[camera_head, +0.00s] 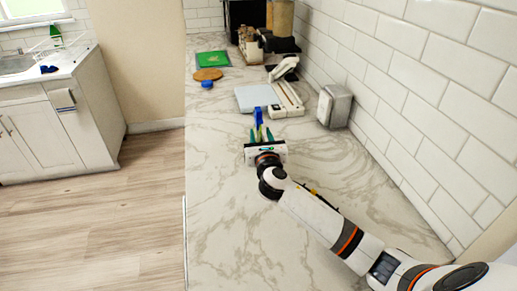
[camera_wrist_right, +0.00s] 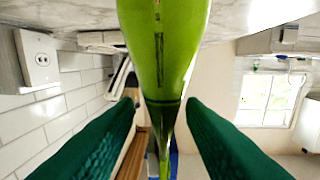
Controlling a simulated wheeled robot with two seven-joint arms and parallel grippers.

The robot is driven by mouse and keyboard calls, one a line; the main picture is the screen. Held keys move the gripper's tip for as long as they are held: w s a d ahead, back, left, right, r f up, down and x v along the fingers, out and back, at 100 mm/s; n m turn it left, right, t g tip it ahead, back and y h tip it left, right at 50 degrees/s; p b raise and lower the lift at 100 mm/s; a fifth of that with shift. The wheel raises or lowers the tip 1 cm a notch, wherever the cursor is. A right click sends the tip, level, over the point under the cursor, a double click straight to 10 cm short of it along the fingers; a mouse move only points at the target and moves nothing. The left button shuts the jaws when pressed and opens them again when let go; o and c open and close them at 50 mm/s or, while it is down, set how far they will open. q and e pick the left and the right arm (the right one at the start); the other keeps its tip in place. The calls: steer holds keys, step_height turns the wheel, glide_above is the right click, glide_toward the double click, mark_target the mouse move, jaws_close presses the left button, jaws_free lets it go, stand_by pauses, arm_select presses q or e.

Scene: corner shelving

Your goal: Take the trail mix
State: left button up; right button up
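No thing in view is clearly recognisable as trail mix. My right gripper (camera_head: 261,134) reaches over the marble counter, its two green fingers spread. In the right wrist view its fingers (camera_wrist_right: 160,104) stand on either side of a glossy green tapered object (camera_wrist_right: 162,45), with a visible gap on each side. In the head view a thin yellow-green part shows between the fingers, and a blue upright object (camera_head: 258,117) stands just beyond them. My left gripper is not in view.
A pale flat scale-like item (camera_head: 255,98), a white device (camera_head: 287,97) and a metal toaster-like box (camera_head: 334,106) stand beyond. A green square (camera_head: 212,59), a round brown board (camera_head: 208,74) and a tan cylinder (camera_head: 283,18) are farther back. The near-left counter (camera_head: 225,225) is clear.

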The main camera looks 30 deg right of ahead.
steer(key=x, duration=0.4)
steer(key=shift+a, duration=0.1)
steer(key=shift+s, duration=0.15)
jaws_close()
